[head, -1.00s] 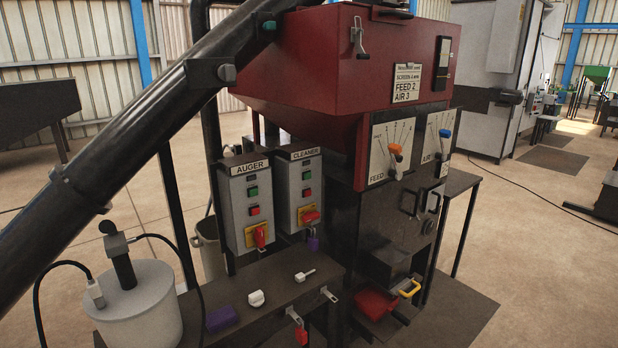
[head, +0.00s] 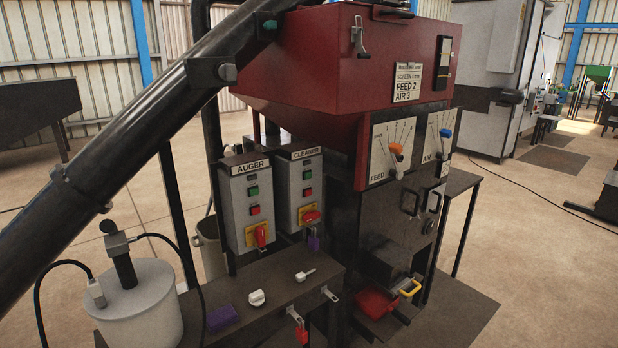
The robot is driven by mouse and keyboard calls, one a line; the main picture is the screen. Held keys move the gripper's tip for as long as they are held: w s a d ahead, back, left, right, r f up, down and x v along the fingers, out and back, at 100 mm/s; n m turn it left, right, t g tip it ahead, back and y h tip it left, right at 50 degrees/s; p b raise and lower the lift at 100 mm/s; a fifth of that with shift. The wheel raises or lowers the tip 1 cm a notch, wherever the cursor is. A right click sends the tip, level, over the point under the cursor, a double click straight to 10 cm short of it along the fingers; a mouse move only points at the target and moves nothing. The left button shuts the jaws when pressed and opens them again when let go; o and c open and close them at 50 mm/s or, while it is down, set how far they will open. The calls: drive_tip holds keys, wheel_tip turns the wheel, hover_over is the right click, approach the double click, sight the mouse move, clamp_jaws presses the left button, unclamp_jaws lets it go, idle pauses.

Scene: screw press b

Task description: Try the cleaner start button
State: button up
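The grey control box labelled CLEANER (head: 295,181) stands right of the AUGER box (head: 238,192). It has a green button (head: 307,175) with a red button (head: 307,192) below it. Under these is a red rotary handle (head: 311,216) on a yellow plate, lying roughly sideways. A purple padlock (head: 314,243) hangs at the lower right of this box; I cannot tell what it is fastened through. The AUGER box's red handle (head: 261,236) is upright. My gripper is not in view.
A dark bench (head: 262,290) below the boxes holds a purple block (head: 222,318), a white knob (head: 256,298) and a small white key-like piece (head: 305,274). A thick dark tube (head: 120,150) slants across the left. The red hopper (head: 330,80) rises behind.

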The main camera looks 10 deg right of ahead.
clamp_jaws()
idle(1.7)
